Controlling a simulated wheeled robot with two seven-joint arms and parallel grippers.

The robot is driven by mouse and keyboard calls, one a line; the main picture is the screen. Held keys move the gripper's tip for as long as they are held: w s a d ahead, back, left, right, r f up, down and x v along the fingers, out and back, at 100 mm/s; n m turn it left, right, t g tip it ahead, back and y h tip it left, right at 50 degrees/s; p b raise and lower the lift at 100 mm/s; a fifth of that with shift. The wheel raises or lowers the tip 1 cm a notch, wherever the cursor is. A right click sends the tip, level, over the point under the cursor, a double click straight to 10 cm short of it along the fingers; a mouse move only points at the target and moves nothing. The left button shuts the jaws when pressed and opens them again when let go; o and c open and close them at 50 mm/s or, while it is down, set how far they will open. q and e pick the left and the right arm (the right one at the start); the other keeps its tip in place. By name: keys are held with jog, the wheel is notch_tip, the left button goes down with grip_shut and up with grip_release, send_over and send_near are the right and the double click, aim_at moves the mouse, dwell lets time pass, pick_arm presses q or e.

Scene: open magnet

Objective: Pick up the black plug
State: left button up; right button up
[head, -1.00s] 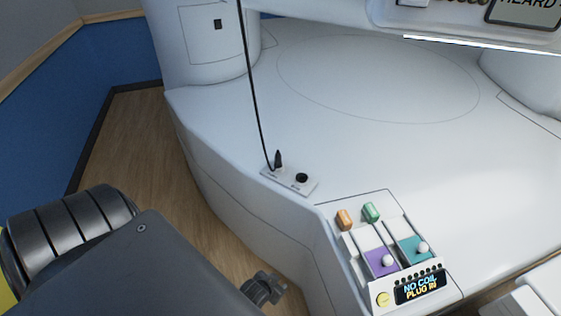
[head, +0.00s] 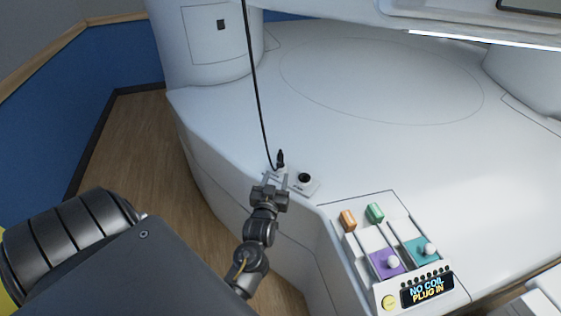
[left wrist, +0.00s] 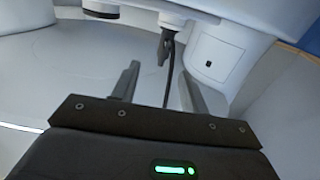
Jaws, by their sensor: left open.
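The black plug (head: 281,157) stands upright in the left part of a small white socket panel (head: 313,187) on the white machine's ledge. A thin black cable (head: 255,95) runs from the plug upward out of the head view. My left gripper (head: 277,176) is open and empty, just in front of the plug on the near side. In the left wrist view the plug (left wrist: 164,48) shows beyond the gap between the two fingers (left wrist: 159,72), with the cable running down through the picture. Contact between fingers and plug is not visible. My right gripper is not in view.
A round black socket (head: 304,178) sits right of the plug. A control panel with orange and green handles, sliders and a "NO COIL PLUG IN" display (head: 427,290) is at the lower right. A white column (head: 205,45) stands behind left. The broad white ledge is clear.

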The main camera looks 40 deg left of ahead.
aim_at(279, 160)
pick_arm(q)
jog(key=x, duration=0.5)
jog(key=shift+w+a+p, duration=0.15)
jog(key=shift+w+p, duration=0.05)
jog(key=shift+p, duration=0.2)
jog(key=x, duration=0.2)
jog(key=p+x, duration=0.1)
jog(key=x, duration=0.1)
jog(key=shift+w+a+f, duration=0.1)
jog(key=shift+a+f, duration=0.05)
jog(key=shift+a, duration=0.35)
jog(key=shift+w+a, duration=0.1)
jog(key=shift+w, duration=0.2)
jog(key=shift+s, duration=0.1)
jog(key=shift+c, duration=0.4)
grip_shut()
